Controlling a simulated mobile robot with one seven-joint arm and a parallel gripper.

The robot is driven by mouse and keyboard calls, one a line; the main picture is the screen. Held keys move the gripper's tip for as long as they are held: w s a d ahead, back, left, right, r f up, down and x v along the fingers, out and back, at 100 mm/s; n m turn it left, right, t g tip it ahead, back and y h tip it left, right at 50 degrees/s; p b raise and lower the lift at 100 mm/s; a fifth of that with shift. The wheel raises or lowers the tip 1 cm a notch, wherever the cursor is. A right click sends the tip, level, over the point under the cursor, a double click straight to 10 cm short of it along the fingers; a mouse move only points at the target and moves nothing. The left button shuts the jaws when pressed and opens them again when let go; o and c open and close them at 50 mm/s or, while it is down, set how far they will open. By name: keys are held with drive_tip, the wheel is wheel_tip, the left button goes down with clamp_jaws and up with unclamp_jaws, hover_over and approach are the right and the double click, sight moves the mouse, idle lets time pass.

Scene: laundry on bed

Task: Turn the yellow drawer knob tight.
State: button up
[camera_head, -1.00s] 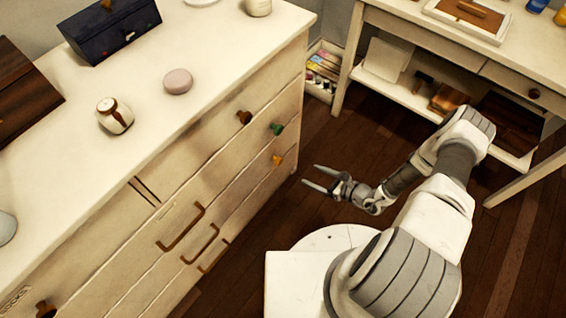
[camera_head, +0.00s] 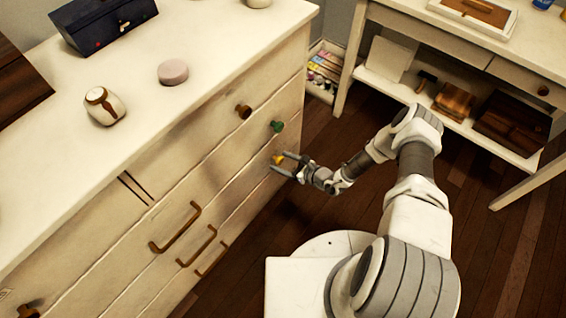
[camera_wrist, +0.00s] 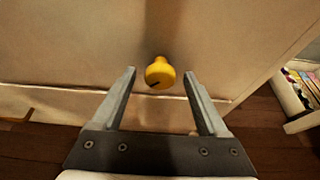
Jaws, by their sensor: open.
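The yellow knob (camera_head: 278,160) sits on the lowest visible drawer front at the right end of the cream dresser (camera_head: 200,170). In the wrist view the yellow knob (camera_wrist: 160,73) is round with a dark slot mark, just ahead of and between the fingertips. My gripper (camera_head: 283,163) is open, its fingers pointing at the drawer front. In the wrist view my gripper (camera_wrist: 160,78) has one finger on each side of the knob, with a gap on both sides. Neither finger appears to touch it.
A green knob (camera_head: 277,126) and a brown knob (camera_head: 243,111) sit above on other drawers. Bar handles (camera_head: 175,228) stick out to the left. A desk (camera_head: 470,55) and a box of colourful items (camera_head: 323,68) stand at the right. Dark floor (camera_head: 330,135) lies between.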

drive_tip(key=shift+c, duration=0.3)
clamp_jaws()
drive_tip(key=shift+b, duration=0.3)
